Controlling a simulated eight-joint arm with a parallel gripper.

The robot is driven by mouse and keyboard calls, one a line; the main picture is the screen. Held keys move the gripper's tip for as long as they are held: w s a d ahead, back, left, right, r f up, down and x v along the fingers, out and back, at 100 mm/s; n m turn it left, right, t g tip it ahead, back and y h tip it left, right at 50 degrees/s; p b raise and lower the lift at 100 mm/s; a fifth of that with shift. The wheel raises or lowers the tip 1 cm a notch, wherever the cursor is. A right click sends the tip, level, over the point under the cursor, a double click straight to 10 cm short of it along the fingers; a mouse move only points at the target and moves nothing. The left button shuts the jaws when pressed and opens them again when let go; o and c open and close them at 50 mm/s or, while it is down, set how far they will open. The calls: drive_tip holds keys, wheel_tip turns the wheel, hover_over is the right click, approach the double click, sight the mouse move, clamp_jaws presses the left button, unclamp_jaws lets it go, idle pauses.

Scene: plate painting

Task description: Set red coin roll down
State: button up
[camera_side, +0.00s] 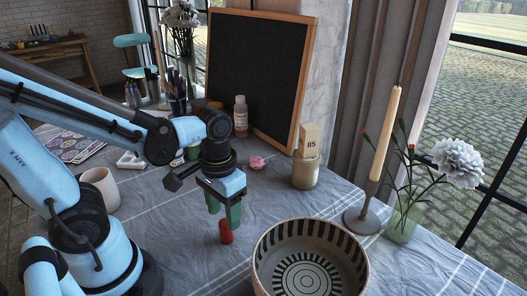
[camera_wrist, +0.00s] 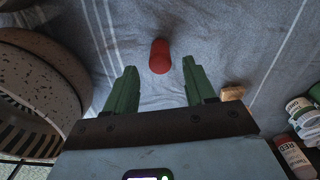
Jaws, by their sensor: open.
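The red coin roll (camera_side: 226,232) stands on the grey-blue tablecloth, left of the patterned bowl. My gripper (camera_side: 224,212) has green fingers and is close above the roll in the side view. In the wrist view my gripper (camera_wrist: 158,78) is open, with cloth visible between the fingers and a gap on each side of the roll. I cannot tell from the side view how far the fingertips are above the roll.
The patterned bowl (camera_side: 258,262) is close on the right. A pink lump (camera_side: 257,162) lies behind my gripper. A white mug (camera_side: 101,189) is at left. Cloth in front of the roll is clear.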

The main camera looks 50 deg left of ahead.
sight(225, 222)
drive_tip(key=shift+r, duration=3.2)
drive_tip(key=shift+w+t, duration=0.45)
drive_tip(key=shift+t, duration=0.15)
drive_tip(key=w+t, duration=0.1)
drive_tip(key=t, duration=0.1)
drive_tip(key=w+m+t, duration=0.1)
drive_tip(key=w+t, duration=0.1)
drive_tip(key=w+r+t, duration=0.1)
drive_tip(key=t, duration=0.1)
drive_tip(key=shift+w+a+m, duration=0.4)
